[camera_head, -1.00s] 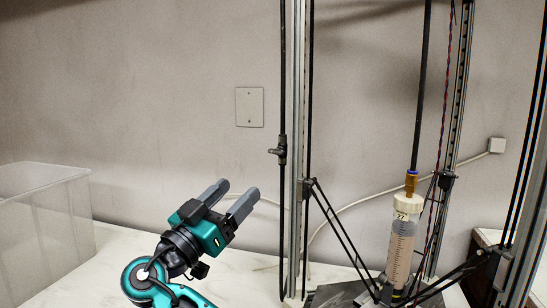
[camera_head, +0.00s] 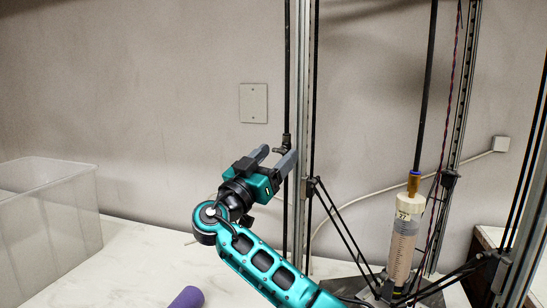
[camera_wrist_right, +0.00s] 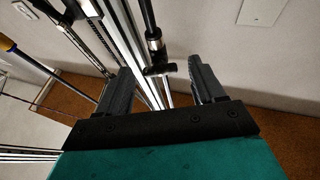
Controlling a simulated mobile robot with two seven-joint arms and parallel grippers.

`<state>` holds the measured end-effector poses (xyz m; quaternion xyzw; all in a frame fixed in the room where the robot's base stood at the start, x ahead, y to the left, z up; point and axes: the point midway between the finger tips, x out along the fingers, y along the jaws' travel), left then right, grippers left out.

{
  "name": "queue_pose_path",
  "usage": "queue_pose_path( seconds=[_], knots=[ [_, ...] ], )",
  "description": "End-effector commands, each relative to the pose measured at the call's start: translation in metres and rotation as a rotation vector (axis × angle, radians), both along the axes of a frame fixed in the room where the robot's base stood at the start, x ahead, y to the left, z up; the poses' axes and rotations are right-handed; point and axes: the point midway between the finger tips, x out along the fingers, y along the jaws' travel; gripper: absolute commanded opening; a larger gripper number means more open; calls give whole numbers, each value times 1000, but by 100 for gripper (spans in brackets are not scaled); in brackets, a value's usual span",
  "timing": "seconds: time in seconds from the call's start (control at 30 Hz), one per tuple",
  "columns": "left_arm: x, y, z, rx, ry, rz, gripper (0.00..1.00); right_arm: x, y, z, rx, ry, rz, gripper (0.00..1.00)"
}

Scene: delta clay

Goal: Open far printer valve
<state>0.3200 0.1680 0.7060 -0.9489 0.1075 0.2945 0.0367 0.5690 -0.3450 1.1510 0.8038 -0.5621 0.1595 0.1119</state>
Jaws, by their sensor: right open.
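The far printer valve (camera_head: 284,145) is a small dark fitting with a side handle on a black vertical tube, beside the printer's metal column. In the right wrist view the valve (camera_wrist_right: 157,58) shows between the two fingertips, a little beyond them. My right gripper (camera_head: 276,157) is open and empty, with its grey fingers pointing up toward the valve. In the head view the fingertips overlap the lower part of the valve, and I cannot tell whether they touch it. My left gripper is not in view.
A clay-filled syringe (camera_head: 402,245) hangs in the printer frame at the right, with thin black rods around it. A clear plastic bin (camera_head: 50,225) stands at the left. A purple cylinder (camera_head: 187,297) lies at the lower edge. The white tabletop (camera_head: 135,265) between is mostly clear.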

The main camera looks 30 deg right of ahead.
Motion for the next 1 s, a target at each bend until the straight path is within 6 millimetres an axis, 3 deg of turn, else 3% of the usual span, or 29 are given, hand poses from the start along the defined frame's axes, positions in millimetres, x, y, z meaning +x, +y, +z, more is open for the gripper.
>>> queue_pose_path(
  seconds=[0.07,0.63,1.0],
  knots=[
    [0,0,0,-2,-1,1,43,0,0,0,0,0,0,67],
    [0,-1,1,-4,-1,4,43,0,1,0,0,0,0,13],
    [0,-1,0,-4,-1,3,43,-1,0,0,-21,58,0,12]
  ],
)
